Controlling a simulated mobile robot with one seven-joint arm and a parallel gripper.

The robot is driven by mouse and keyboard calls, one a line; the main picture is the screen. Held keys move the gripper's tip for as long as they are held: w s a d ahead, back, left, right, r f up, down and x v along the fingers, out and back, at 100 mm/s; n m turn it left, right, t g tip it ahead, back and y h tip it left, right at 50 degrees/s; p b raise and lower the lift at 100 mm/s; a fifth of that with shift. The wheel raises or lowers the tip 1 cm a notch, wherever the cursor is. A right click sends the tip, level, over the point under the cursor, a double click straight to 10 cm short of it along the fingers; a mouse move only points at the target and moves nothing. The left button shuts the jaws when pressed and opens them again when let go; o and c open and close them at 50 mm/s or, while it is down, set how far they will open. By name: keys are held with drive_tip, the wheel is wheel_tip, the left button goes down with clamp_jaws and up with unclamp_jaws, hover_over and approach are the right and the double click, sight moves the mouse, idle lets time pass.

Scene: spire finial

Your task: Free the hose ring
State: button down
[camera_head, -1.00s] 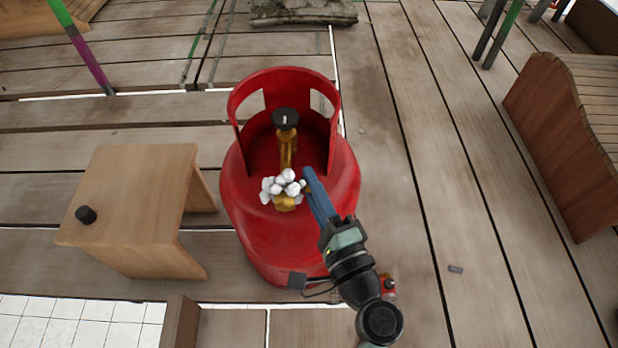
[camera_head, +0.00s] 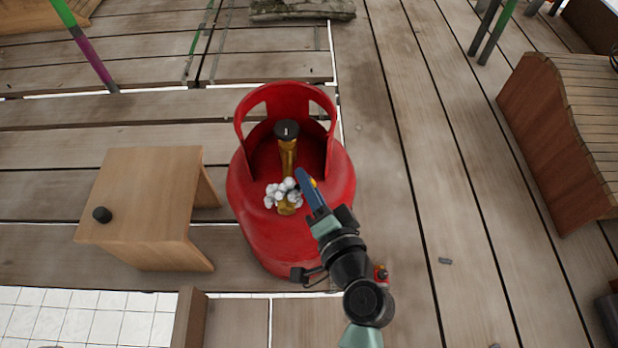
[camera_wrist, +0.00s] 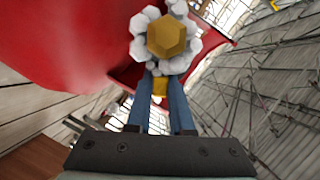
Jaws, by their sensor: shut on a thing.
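A red gas cylinder (camera_head: 315,225) with an open collar stands upright on the deck. A brass valve stem (camera_head: 288,155) with a black knob (camera_head: 287,130) rises inside the collar. In front of it, a brass fitting (camera_head: 288,209) is ringed by white, lumpy pieces (camera_head: 276,192). In the wrist view its hexagonal gold end (camera_wrist: 168,36) shows, with white lumps (camera_wrist: 146,22) around it. My gripper (camera_wrist: 160,98) has its blue fingers shut on a small gold piece (camera_wrist: 160,86) just beside the lumps. I cannot tell whether that piece joins the fitting. No separate hose ring can be told apart.
A wooden stool-like table (camera_head: 145,205) with a small black knob (camera_head: 102,214) on it stands left of the cylinder. A slatted wooden bench (camera_head: 560,140) is at the right.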

idle(0.4)
drive_tip(key=c, duration=1.1)
unclamp_jaws()
drive_tip(key=p+v, duration=0.3)
drive_tip(key=v, duration=1)
